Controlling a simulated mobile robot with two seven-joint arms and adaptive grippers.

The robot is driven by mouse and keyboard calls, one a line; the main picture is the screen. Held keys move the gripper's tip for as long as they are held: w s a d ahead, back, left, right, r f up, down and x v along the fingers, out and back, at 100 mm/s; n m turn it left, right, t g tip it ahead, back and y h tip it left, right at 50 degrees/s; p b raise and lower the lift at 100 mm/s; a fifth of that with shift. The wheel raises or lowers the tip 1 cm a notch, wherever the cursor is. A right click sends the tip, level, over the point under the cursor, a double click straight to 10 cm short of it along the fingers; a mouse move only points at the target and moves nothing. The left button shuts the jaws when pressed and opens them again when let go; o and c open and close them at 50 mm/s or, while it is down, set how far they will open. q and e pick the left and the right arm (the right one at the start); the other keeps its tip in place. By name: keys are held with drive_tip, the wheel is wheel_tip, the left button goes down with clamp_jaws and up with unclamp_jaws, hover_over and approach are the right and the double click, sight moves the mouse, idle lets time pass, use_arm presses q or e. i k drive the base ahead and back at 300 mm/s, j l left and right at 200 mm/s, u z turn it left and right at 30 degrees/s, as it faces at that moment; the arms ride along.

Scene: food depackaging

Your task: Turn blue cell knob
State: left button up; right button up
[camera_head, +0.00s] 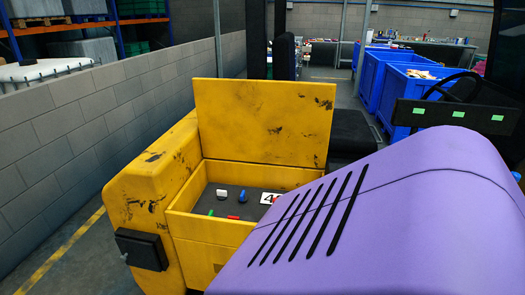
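The blue knob (242,196) stands on the dark floor of an open yellow compartment (212,226), near the middle of the picture. A white piece (222,194) is just left of it. A small red piece (233,217) and a small green piece (211,212) lie in front of it. A white label with a black digit (267,198) is to its right, partly cut off by a purple surface. I cannot tell which way the blue knob is turned. Neither of my grippers is in view.
The yellow lid (262,122) stands raised behind the compartment. A large purple slotted surface (400,215) fills the lower right and hides the compartment's right side. A black box (141,249) sticks out at front left. Blue bins (408,92) stand behind; a block wall (75,125) runs left.

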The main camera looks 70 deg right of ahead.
sight(242, 199)
drive_tip(key=z, duration=1.9)
